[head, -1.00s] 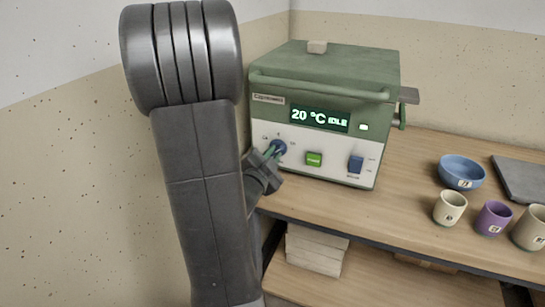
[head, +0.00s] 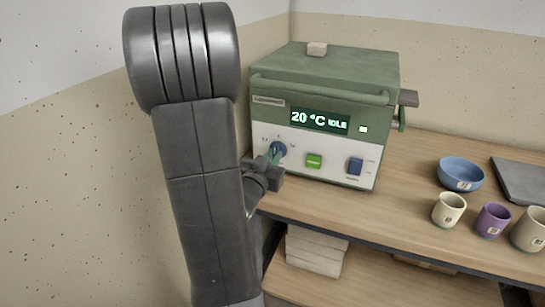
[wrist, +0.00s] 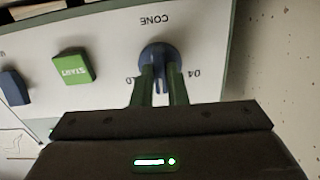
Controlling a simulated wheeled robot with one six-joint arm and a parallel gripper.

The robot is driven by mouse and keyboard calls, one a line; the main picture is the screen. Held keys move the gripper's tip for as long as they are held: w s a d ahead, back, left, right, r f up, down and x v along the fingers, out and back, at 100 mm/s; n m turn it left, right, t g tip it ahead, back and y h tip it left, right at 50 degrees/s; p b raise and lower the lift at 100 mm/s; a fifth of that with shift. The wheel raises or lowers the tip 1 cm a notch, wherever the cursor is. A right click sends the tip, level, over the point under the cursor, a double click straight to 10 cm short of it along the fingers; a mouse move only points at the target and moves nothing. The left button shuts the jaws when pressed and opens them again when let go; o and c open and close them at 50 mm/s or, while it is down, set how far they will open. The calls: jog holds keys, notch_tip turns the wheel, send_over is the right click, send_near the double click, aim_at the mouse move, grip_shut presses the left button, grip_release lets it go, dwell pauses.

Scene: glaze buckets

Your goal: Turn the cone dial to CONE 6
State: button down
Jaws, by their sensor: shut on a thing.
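The cone dial is a round blue knob (head: 279,148) at the left of the kiln's white front panel; it also shows in the wrist view (wrist: 160,56). My gripper (head: 273,155) is shut on the dial, with one green finger on each side of it in the wrist view (wrist: 160,82). The word CONE appears upside down there above the dial. A mark 04 is to the right of it and a partly covered mark to the left. I cannot read which mark the dial points to. The kiln (head: 330,80) display reads 20 °C IDLE.
A green START button (head: 314,161) and a blue switch (head: 355,166) are right of the dial. A blue bowl (head: 460,173) and several cups, one purple (head: 493,220), stand on the wooden bench (head: 400,205) to the right. A wall is close on the left.

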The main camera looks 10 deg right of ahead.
jog(key=shift+n, duration=0.3)
jog(key=c, duration=1.4)
grip_release()
jog(key=shift+c, duration=0.2)
jog(key=shift+s+a, duration=0.1)
jog(key=shift+s, duration=0.05)
jog(key=v, duration=1.3)
jog(key=shift+s+a, duration=0.2)
jog(key=x, duration=1.4)
jog(key=shift+s, duration=0.1)
